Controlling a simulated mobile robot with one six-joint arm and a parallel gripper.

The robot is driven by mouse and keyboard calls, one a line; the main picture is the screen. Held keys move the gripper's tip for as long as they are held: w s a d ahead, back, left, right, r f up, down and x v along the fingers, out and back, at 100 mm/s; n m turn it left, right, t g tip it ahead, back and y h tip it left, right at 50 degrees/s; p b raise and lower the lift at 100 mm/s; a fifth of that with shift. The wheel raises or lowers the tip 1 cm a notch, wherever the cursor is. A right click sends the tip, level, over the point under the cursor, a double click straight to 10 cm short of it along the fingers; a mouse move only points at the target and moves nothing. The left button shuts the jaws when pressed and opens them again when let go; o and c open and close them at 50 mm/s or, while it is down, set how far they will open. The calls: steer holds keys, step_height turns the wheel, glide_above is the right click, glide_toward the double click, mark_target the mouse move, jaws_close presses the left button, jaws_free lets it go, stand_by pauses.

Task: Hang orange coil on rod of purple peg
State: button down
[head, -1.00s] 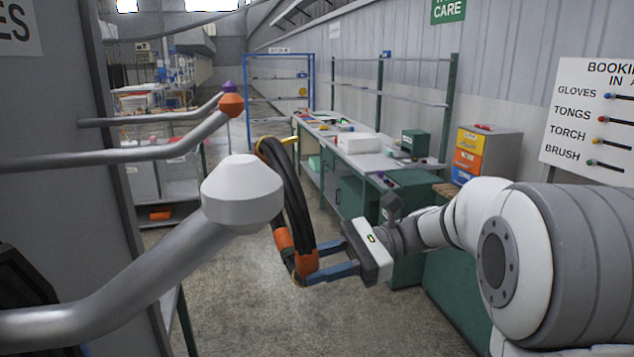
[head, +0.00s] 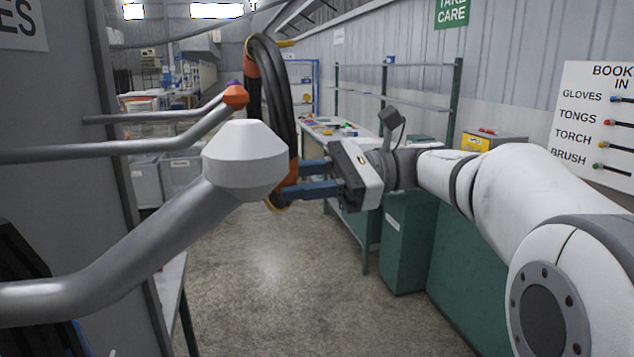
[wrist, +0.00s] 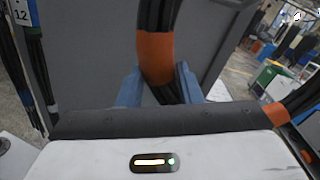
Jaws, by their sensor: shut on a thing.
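The orange coil (head: 284,105) is a loop of black hose with orange bands, hanging upright in the head view. My gripper (head: 298,182) is shut on its lower part, and the blue fingers come in from the right. In the wrist view, an orange band of the coil (wrist: 155,57) sits between the fingers. The purple peg (head: 233,82) is the farthest of three pegs at the left; its tip is mostly hidden behind the orange tip, and its grey rod (head: 150,118) shows. The coil is right of the peg tips, and I see no rod through it.
The orange-tipped peg (head: 235,97) and the large white-tipped peg (head: 244,160) stand nearer than the purple one. The white tip overlaps the coil's lower left in the picture. A grey panel (head: 50,200) is at the left, a green workbench (head: 410,240) at the right. Open floor lies between.

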steer(key=s+a+f+b, duration=0.1)
steer(key=a+f+b, duration=0.1)
steer(key=a, duration=0.5)
steer(key=s+a+f+b, duration=0.2)
steer(key=a+f+b, duration=0.1)
steer(key=a+b, duration=0.2)
steer(key=shift+x, duration=1.2)
stand_by(0.4)
steer(key=shift+f, duration=0.1)
steer(key=c, duration=0.9)
jaws_free()
steer(key=shift+c, duration=0.2)
steer(key=shift+f, duration=0.1)
